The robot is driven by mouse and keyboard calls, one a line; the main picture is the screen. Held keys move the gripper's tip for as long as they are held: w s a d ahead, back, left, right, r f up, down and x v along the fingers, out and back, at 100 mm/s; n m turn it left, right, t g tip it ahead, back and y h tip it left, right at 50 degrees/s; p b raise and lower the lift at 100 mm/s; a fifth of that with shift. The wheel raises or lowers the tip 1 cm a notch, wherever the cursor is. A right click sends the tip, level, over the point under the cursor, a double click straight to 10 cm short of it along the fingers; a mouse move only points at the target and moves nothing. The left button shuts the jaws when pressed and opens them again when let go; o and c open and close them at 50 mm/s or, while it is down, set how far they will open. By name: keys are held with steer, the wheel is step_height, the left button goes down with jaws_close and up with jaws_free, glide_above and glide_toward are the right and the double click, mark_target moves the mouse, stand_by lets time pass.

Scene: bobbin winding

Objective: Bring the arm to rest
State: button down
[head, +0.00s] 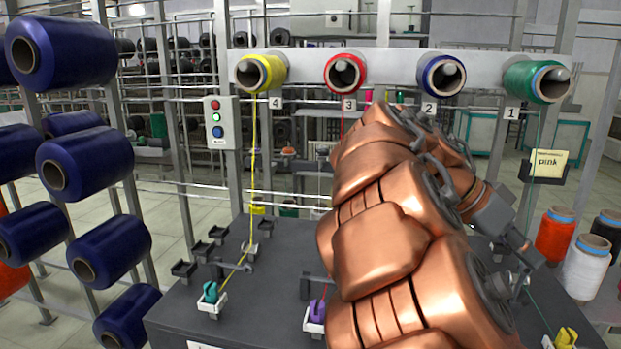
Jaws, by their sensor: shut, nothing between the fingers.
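My copper-coloured arm (385,230) rises through the middle right of the head view and bends down to the right. My gripper (525,250) is grey, small and partly hidden by the arm, with its fingers shut and empty. It is above the right part of the dark machine table (270,270). A yellow spool (262,73), a red spool (345,72), a blue spool (441,75) and a green spool (536,81) sit on the white bar, numbered 4 to 1.
A teal bobbin (210,292), a purple bobbin (317,311) and a yellow bobbin (565,338) stand at the table's front. A yellow thread (253,150) runs down on the left. Dark blue spools (85,160) fill the left rack.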

steer(key=s+a+f+n+y, duration=0.5)
steer(key=s+a+f+n, duration=0.35)
steer(key=s+f, duration=0.3)
steer(key=s+a+f+n+y, duration=0.5)
steer(key=s+a+f+n, duration=0.3)
steer(key=s+f, duration=0.4)
step_height(320, 180, up, 16)
steer(key=w+d+t+p, duration=0.1)
steer(key=w+p, duration=0.1)
steer(key=p, duration=1.4)
steer(key=shift+d, duration=0.15)
steer(key=shift+f+n, duration=0.1)
steer(key=shift+n, duration=0.15)
